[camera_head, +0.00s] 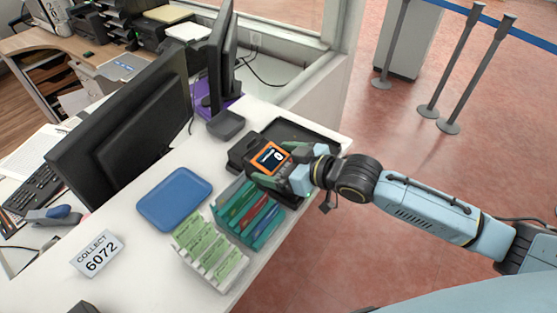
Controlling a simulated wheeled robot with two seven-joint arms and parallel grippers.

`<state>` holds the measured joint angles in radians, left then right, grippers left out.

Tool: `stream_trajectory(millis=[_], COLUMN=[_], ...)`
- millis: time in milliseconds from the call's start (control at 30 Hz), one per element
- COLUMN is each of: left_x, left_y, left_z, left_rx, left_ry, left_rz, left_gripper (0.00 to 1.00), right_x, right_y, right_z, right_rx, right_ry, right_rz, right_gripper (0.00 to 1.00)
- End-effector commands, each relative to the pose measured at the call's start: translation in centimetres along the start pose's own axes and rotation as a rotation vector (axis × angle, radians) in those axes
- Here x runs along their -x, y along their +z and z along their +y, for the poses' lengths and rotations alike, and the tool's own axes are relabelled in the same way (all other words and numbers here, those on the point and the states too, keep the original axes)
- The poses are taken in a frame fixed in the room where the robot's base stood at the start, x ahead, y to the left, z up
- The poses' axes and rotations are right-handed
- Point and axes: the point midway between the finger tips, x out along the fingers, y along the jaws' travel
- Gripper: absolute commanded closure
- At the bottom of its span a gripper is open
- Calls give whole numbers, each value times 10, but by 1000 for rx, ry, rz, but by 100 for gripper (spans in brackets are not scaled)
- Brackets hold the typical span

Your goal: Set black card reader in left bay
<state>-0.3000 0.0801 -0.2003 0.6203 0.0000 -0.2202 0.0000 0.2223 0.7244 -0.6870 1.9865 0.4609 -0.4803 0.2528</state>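The black card reader (270,158) has a lit screen with an orange border. It lies at the black tray (317,137) on the right part of the counter. My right gripper (274,164) reaches in from the right, with one dark finger on the near side of the reader and one on the far side. The fingers appear closed on it. The gripper hides the reader's lower part and much of the tray, so I cannot tell whether the reader touches the tray floor or which bay it is over. My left gripper is not in view.
A teal rack (226,192) with coloured items and a white rack (183,258) with green cards stand close by. A blue tray (174,198), a number sign (97,253) and a black monitor (118,130) are to the left. The counter's right edge is close.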

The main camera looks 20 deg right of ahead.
Motion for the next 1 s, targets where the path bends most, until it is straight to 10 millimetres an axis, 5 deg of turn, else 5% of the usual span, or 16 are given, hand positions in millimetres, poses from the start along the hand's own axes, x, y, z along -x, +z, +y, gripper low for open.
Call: stream_trajectory(millis=[367, 1000], left_x=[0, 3], left_y=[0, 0], left_z=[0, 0], left_rx=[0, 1], left_ry=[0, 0], left_rz=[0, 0], left_gripper=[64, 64], right_x=[6, 118], right_y=[2, 2], right_z=[0, 0], right_rx=[-1, 0], right_ry=[0, 1], right_rz=[-5, -5], right_gripper=[0, 0])
